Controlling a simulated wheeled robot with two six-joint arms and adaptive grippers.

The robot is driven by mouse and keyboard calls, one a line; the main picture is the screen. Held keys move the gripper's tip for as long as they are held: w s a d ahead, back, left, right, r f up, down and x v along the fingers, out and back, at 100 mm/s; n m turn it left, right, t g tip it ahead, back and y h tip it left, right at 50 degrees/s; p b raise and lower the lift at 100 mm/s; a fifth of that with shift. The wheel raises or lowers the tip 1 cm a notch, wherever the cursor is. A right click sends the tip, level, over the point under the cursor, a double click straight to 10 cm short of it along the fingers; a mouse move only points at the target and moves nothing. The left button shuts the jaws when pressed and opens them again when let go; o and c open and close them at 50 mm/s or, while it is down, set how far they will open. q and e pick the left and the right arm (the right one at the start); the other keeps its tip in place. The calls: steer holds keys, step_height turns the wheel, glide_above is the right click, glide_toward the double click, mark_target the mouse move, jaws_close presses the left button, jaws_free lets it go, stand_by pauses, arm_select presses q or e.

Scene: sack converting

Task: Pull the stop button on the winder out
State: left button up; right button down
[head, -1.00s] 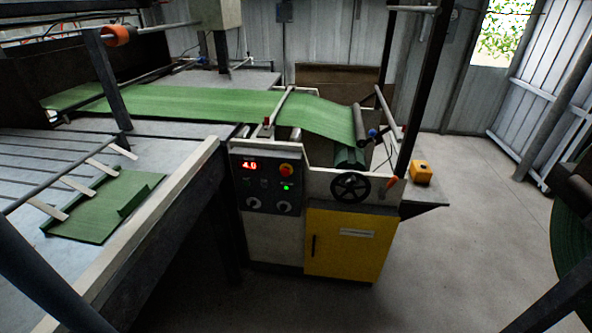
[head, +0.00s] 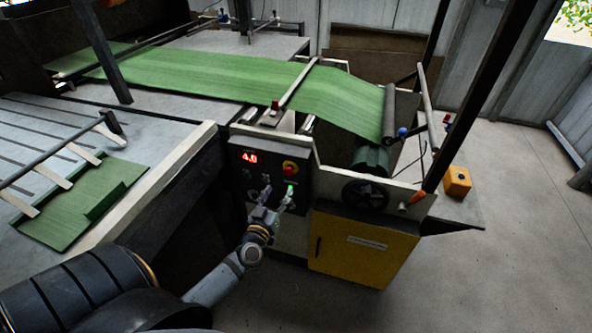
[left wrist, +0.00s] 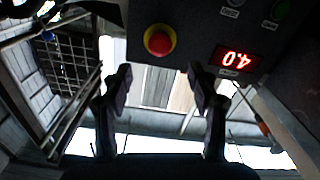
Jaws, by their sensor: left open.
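The red stop button (head: 290,167) sits on a yellow ring on the winder's dark control panel (head: 248,181), right of the red "4.0" display (head: 249,157). My left gripper (head: 277,194) is open and empty in front of the panel, just below the button. In the left wrist view, which shows the panel upside down, the button (left wrist: 159,40) lies beyond and centred between the two spread fingertips (left wrist: 160,82), apart from them. The fingers partly hide the panel's lower knobs and green light in the head view. My right gripper is not in view.
The yellow cabinet door (head: 362,245) and black handwheel (head: 365,195) are right of the panel. A green web (head: 230,82) runs over the machine above. A pale-edged table (head: 150,185) stands at left. A yellow box (head: 457,181) lies at right. Open floor lies in front of the cabinet.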

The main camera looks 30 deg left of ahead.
mark_target(288, 173)
arm_select(q)
steer(key=x, duration=0.4)
steer(key=b+x, duration=0.1)
steer(key=x, duration=0.3)
steer(key=shift+w+f, duration=0.25)
steer(key=shift+w, duration=0.1)
steer(key=shift+w+a+r, duration=0.1)
steer(key=shift+w+a, duration=0.05)
steer(key=shift+w, duration=0.45)
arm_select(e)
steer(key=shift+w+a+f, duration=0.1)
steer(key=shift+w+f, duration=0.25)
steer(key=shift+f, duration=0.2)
arm_select(q)
steer(key=c, duration=0.5)
jaws_close()
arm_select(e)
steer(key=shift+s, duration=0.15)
arm_select(q)
steer(key=shift+r, duration=0.1)
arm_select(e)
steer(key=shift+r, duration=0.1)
